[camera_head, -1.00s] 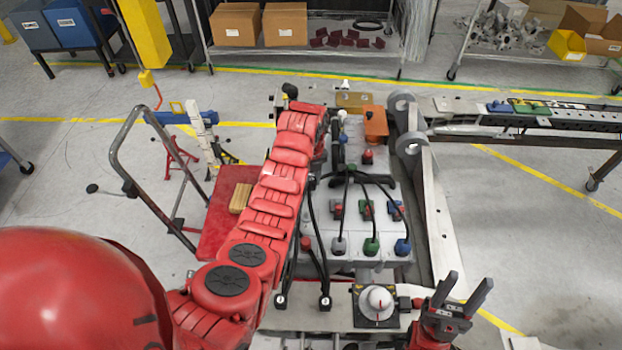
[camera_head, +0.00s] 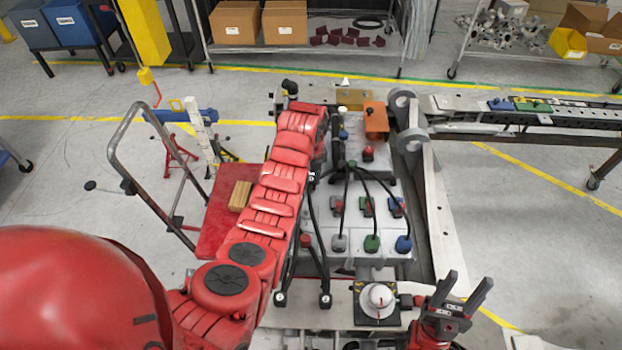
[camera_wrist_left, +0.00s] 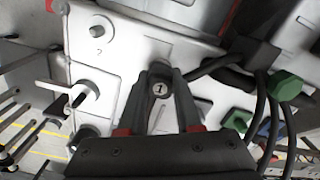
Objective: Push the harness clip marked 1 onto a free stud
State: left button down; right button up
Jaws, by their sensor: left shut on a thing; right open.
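The black harness clip marked 1 (camera_wrist_left: 161,87) is between the fingertips of my left gripper (camera_wrist_left: 160,76), which is shut on it. In the left wrist view, the clip is in front of a pale grey panel; I cannot tell whether it touches anything. A round grey stud (camera_wrist_left: 97,29) shows at the upper left and another stud (camera_wrist_left: 86,90) lower down, both left of the clip. In the head view my left forearm covers much of the fixture's left side. My right gripper (camera_head: 464,292) is open and empty at the lower right.
Black cables run over the pale chassis fixture (camera_head: 333,262) to grey, green (camera_head: 372,243) and blue (camera_head: 403,244) connectors. A white knob (camera_head: 379,297) stands near the front edge. Two labelled cable ends lie left of it. A grey metal arm (camera_head: 430,190) borders the right.

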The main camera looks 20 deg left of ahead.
pick_arm(q)
jog(key=shift+f, duration=0.3)
jog(key=c, duration=0.5)
grip_release()
jog(key=shift+r, duration=0.1)
jog(key=shift+r, duration=0.45)
notch_tip(320, 180, up, 5)
jog(key=shift+r+p, duration=0.15)
jog(key=shift+p, duration=1.05)
jog(key=shift+s+f, duration=0.1)
jog(key=shift+f, duration=0.1)
